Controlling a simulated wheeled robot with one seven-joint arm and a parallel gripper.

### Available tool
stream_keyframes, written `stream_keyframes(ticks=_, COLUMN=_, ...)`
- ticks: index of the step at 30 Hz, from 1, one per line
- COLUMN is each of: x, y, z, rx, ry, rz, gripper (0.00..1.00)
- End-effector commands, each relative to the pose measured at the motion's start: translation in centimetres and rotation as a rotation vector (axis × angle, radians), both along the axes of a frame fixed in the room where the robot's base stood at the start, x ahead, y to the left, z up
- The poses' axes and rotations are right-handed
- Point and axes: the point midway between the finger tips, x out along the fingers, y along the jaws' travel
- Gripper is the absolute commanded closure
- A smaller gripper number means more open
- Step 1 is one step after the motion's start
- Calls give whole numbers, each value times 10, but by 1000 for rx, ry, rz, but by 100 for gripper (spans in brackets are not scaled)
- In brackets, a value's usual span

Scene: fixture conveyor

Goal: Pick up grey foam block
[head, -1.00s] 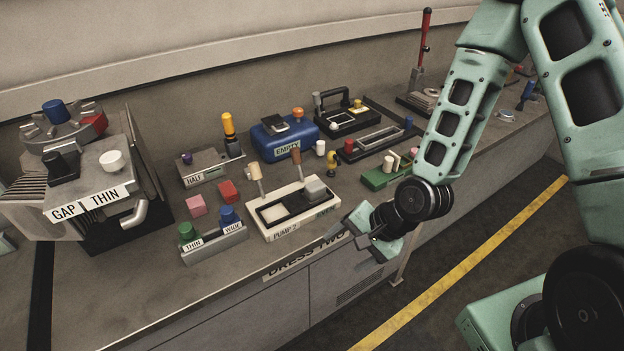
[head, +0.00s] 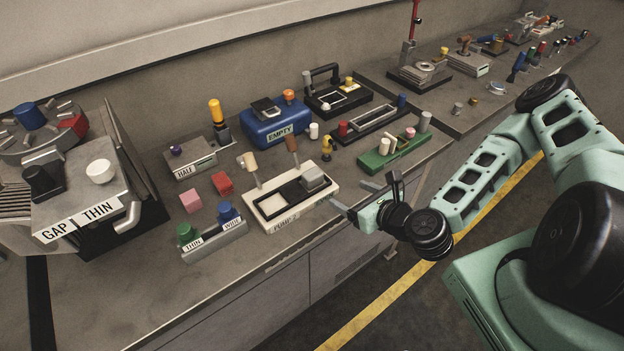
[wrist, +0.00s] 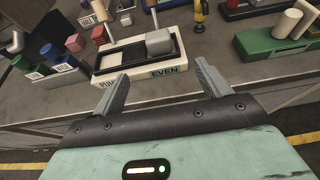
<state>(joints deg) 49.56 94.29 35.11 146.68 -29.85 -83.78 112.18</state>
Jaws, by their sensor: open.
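The grey foam block (head: 312,176) sits at the right end of the black recess in the white tray (head: 270,224) labelled PUMP. In the wrist view the grey block (wrist: 159,42) shows at the top middle, ahead of my fingers. My gripper (head: 352,197) is open and empty, just off the front right of the tray at the bench edge. In the wrist view my gripper (wrist: 160,88) has its two fingers spread apart, with the block beyond them.
A green fixture (head: 385,160) with pegs stands right of the tray. Left are THIN and WIDE knobs (head: 209,232), a pink cube (head: 191,200) and a red cube (head: 222,183). Upright handles (head: 292,150) rise behind the tray. A blue EMPTY box (head: 277,125) stands further back.

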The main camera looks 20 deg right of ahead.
Motion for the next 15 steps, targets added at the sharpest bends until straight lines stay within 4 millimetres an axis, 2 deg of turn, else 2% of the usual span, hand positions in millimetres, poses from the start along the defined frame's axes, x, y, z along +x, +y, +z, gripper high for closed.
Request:
stream_keyframes(ticks=1, x=6, y=2, z=-9, rx=-2, ry=-5, rz=2, gripper=24)
stream_keyframes(ticks=15, x=47, y=16, z=-27, rx=-5, ry=-3, rz=5, gripper=24)
